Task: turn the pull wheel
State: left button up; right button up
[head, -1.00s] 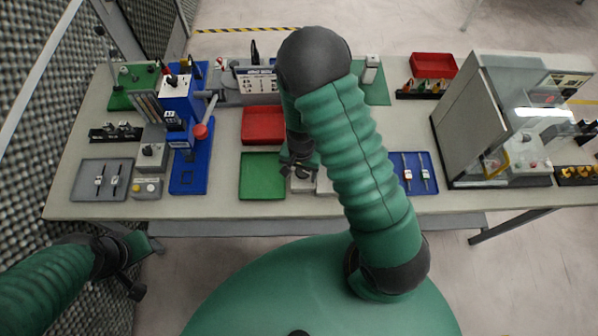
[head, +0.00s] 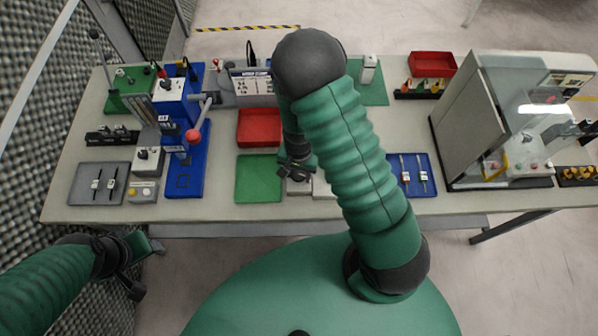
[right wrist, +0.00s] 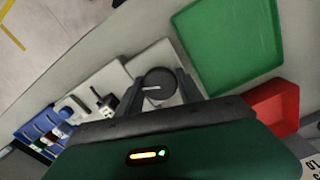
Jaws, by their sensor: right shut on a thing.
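The pull wheel (right wrist: 158,86) is a dark round knob with a light line on its face, on a light grey box (right wrist: 150,60). In the right wrist view it sits between the two fingers of my right gripper (right wrist: 157,92), which is shut on it. In the head view my right gripper (head: 294,173) is over the grey box (head: 298,187), and the gripper and arm hide the wheel there. My left gripper (head: 144,268) is off the table's front left corner, empty, with its fingers apart.
A green tray (head: 258,180) lies just left of the box, with a red tray (head: 259,127) behind it. A blue tray (head: 414,176) with two tools lies to the right. A blue press (head: 180,110) with a red-knobbed lever stands left. A clear-fronted cabinet (head: 460,125) stands right.

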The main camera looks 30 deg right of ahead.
jog(key=shift+a+r+m, duration=0.1)
jog(key=shift+r+m, duration=0.05)
jog(key=shift+m, duration=0.35)
jog(key=shift+w, duration=0.1)
jog(key=o, duration=1.1)
jog(key=shift+o, duration=1.2)
